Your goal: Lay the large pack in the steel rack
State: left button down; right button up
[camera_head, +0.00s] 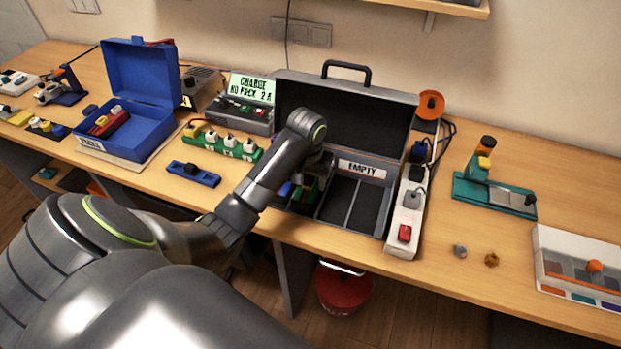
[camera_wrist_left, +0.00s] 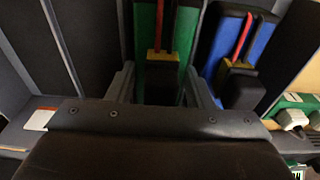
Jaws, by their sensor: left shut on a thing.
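My left gripper (camera_head: 316,178) reaches down into the grey case (camera_head: 394,102) with dividers and an "EMPTY" label. In the left wrist view the gripper (camera_wrist_left: 165,88) is shut on a green pack (camera_wrist_left: 185,45) with red and black leads and a yellow plug. A blue pack (camera_wrist_left: 255,50) with similar leads lies beside it, to the right in that view. The packs are mostly hidden by my arm in the head view. The slots right of the gripper look bare. I cannot tell for certain whether the grey case is the steel rack. My right gripper is not in view.
A blue open box (camera_head: 140,72) stands at the left, with a red pack inside. A green strip with white plugs (camera_head: 222,143) and a small blue item (camera_head: 194,174) lie left of my arm. A white power strip (camera_head: 405,220) borders the case's right side.

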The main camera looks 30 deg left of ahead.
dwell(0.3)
pick_arm(q)
jog(key=c, duration=1)
grip_release()
jog(key=shift+f, duration=0.1)
jog(key=shift+o, duration=0.2)
notch_tip(320, 180, up, 5)
jog(key=shift+s+f, duration=0.15)
jog(key=shift+f, duration=0.05)
jog(key=r+p, duration=0.4)
jog(key=s+r+p, duration=0.1)
jog(key=r+p, duration=0.1)
jog(key=shift+d+r, duration=0.15)
jog(key=shift+d, duration=0.05)
jog(key=shift+r+p, duration=0.65)
